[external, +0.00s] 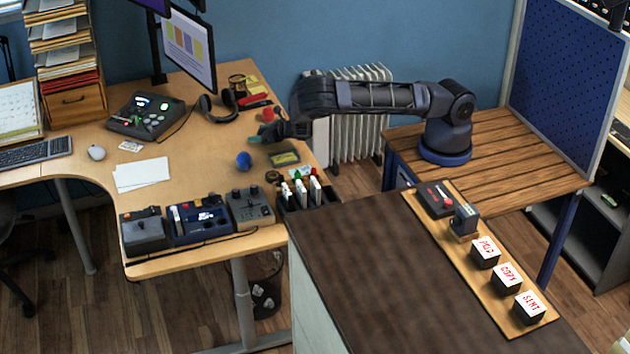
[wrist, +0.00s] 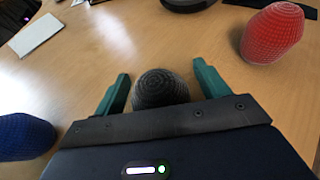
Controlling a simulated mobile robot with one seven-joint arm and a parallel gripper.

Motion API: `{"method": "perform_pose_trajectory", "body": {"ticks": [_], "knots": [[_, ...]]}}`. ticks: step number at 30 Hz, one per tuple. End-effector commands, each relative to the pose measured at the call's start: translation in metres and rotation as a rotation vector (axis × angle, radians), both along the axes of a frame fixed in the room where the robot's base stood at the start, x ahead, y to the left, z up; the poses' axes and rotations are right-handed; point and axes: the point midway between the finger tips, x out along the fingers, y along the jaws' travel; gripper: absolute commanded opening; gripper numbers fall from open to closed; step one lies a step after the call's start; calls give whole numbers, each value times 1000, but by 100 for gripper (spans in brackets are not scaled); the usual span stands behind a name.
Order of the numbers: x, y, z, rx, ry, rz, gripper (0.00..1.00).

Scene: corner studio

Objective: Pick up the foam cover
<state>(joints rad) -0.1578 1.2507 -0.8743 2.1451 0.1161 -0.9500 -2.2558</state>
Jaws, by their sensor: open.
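A dark grey foam cover (wrist: 160,90) with a rounded, ribbed top shows in the wrist view between the two teal fingers of my gripper (wrist: 162,77). The fingers are open, with a visible gap on each side of it. Its lower part is hidden by my gripper's body. In the external view my gripper (external: 257,137) is low over the desk, between the red cover (external: 267,114) and the blue cover (external: 243,161). I cannot make out the grey cover there.
Headphones (external: 217,106) lie behind my gripper on the wooden desk (external: 195,148). A small yellow-and-dark box (external: 285,158) and a marker holder (external: 310,196) are nearer the front right. White paper (external: 142,174) lies to the left. Desk around the blue cover is clear.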

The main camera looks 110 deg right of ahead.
Motion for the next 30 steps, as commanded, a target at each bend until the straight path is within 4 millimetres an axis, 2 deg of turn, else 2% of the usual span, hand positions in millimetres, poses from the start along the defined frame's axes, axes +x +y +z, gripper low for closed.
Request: {"method": "perform_pose_trajectory", "body": {"ticks": [7,15,24,30], "knots": [[1,-1,-1,0,0,0,74],[1,-1,-1,0,0,0,27],[1,-1,2,0,0,0,26],[1,0,24,-1,0,0,26]]}}
